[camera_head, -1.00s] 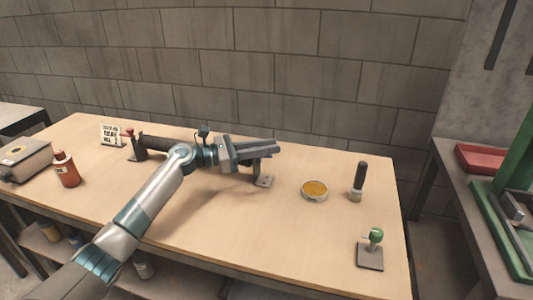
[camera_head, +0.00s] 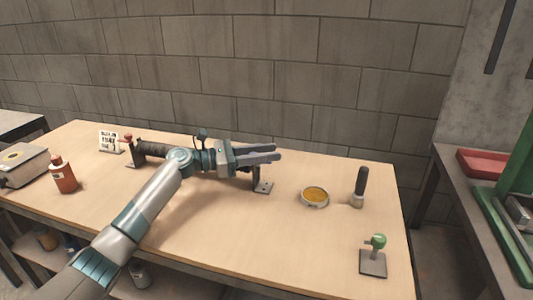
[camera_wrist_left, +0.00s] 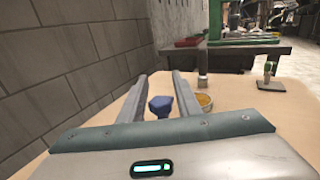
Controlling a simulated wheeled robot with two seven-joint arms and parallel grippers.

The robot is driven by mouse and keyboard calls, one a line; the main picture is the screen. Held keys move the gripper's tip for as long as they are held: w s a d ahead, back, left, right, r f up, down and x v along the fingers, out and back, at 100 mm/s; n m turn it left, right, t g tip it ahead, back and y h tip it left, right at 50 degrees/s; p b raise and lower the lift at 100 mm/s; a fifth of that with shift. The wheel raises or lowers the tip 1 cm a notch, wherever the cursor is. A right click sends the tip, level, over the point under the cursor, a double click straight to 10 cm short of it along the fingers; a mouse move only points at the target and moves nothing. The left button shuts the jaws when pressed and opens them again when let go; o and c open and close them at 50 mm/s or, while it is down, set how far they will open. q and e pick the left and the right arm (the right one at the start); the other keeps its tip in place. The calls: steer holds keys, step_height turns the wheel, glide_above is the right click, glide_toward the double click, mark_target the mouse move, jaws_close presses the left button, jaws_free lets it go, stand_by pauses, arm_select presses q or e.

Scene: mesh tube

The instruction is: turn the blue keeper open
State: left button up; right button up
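My left gripper (camera_head: 277,152) reaches over the table from the left, its fingers pointing right and apart. In the left wrist view my left gripper (camera_wrist_left: 159,76) is open, and the blue keeper (camera_wrist_left: 160,106) shows between its fingers, with gaps on both sides. In the head view the keeper is hidden by the gripper. A dark tube (camera_head: 165,150) runs from a left bracket with a red knob (camera_head: 127,138) toward my wrist; a right bracket (camera_head: 263,187) stands under the fingers. My right gripper is not in view.
To the right stand a dish of yellow material (camera_head: 314,196), a black-handled tool (camera_head: 360,187) and a green knob on a plate (camera_head: 377,241). A red bottle (camera_head: 64,174) and a sign (camera_head: 110,141) are at left. The table's front middle (camera_head: 250,235) is clear.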

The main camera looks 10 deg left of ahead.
arm_select(q)
steer(key=shift+o, duration=0.3)
steer(key=shift+a, duration=0.1)
